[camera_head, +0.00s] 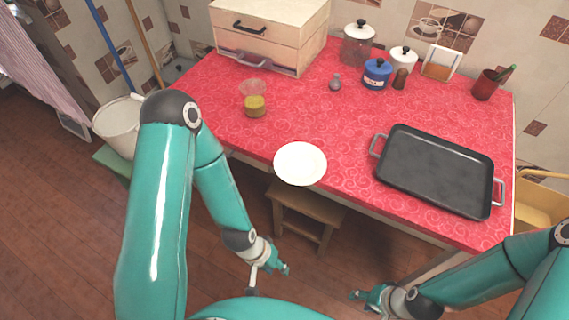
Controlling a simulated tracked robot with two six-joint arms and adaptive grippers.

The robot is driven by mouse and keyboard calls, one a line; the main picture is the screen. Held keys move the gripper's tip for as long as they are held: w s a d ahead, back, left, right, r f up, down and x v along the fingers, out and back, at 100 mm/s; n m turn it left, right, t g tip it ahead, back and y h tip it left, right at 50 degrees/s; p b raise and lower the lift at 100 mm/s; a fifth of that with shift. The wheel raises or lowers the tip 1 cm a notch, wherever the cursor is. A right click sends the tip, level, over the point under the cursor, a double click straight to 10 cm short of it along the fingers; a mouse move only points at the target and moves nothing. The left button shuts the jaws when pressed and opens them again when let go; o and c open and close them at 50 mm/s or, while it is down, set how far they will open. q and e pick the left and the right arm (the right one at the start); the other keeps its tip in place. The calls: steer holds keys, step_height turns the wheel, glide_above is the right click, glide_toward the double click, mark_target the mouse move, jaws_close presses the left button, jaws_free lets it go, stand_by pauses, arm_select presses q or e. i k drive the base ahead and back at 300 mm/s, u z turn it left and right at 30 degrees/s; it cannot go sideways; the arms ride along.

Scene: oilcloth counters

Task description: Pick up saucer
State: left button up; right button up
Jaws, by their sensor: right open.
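A white round saucer (300,163) lies on the red patterned oilcloth near the front edge of the counter. My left gripper (268,274) hangs below and in front of the counter edge, apart from the saucer. Its fingers are small in the picture, and I cannot tell whether they are open or shut. My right gripper (366,298) is lower right of the saucer, in front of the counter, open and with nothing seen in it.
A black tray (437,168) with metal handles lies right of the saucer. A glass with yellow contents (254,103) stands behind left. Jars (377,75) and a wooden drawer box (268,35) stand at the back. A stool (306,207) is under the counter edge. Open oilcloth lies behind the saucer.

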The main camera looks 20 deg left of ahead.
mark_target(300, 164)
steer(key=u, duration=0.7)
steer(key=k, duration=1.2)
steer(key=z, duration=0.8)
steer(key=i, duration=1)
steer(key=u, duration=0.05)
